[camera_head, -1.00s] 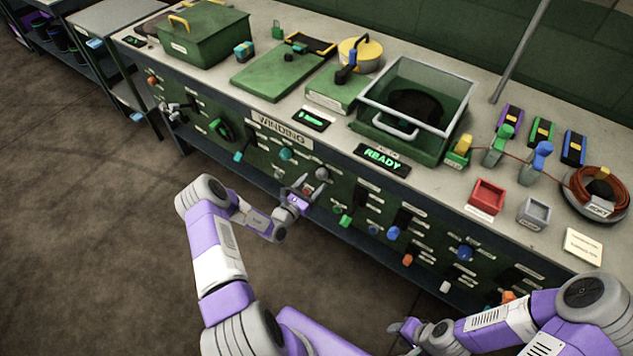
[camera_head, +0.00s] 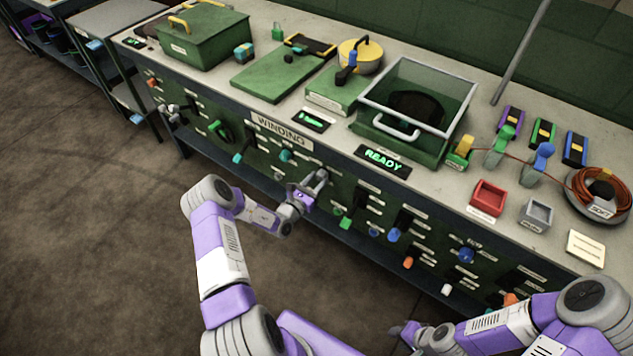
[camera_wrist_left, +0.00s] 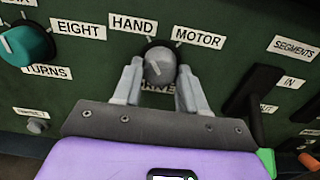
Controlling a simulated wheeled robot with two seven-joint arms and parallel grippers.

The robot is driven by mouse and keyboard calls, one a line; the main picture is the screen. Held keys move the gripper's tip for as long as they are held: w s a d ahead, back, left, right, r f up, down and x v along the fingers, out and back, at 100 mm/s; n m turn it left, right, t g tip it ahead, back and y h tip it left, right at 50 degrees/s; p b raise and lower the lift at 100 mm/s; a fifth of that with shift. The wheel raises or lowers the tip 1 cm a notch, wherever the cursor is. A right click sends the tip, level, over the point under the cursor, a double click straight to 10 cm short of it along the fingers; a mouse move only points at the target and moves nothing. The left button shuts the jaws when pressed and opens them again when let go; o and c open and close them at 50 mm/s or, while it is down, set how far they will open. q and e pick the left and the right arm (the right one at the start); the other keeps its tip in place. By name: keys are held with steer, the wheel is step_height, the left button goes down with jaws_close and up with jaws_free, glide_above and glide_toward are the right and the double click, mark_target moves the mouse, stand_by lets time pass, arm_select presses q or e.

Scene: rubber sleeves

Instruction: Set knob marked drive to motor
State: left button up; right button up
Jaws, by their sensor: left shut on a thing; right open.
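The drive knob (camera_wrist_left: 159,66) is a grey round knob on the green front panel. In the left wrist view it sits below the labels HAND (camera_wrist_left: 133,25) and MOTOR (camera_wrist_left: 199,37), with a partly hidden label under it that reads DRIVE. A pointer line on the knob is hard to read. My left gripper (camera_wrist_left: 158,82) has a finger on each side of the knob and is shut on it. In the head view the left gripper (camera_head: 313,185) covers the knob. My right gripper (camera_head: 401,333) is open and empty, low in front of the bench.
A teal knob (camera_wrist_left: 27,44) is left of the drive knob, by EIGHT and TURNS. A black lever (camera_wrist_left: 258,97) stands to the right. Other knobs and levers line the panel. A READY display (camera_head: 383,159) glows on the bench.

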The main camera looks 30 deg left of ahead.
arm_select(q)
steer(key=m+p, duration=0.2)
steer(key=m, duration=0.1)
steer(key=shift+r, duration=0.1)
steer(key=m+p, duration=0.1)
steer(key=m, duration=0.2)
steer(key=m+p, duration=0.2)
steer(key=m, duration=0.2)
steer(key=shift+m, duration=0.3)
steer(key=shift+m+p, duration=0.55)
steer(key=shift+m, duration=0.95)
steer(key=o, duration=1.1)
steer(key=shift+c, duration=0.2)
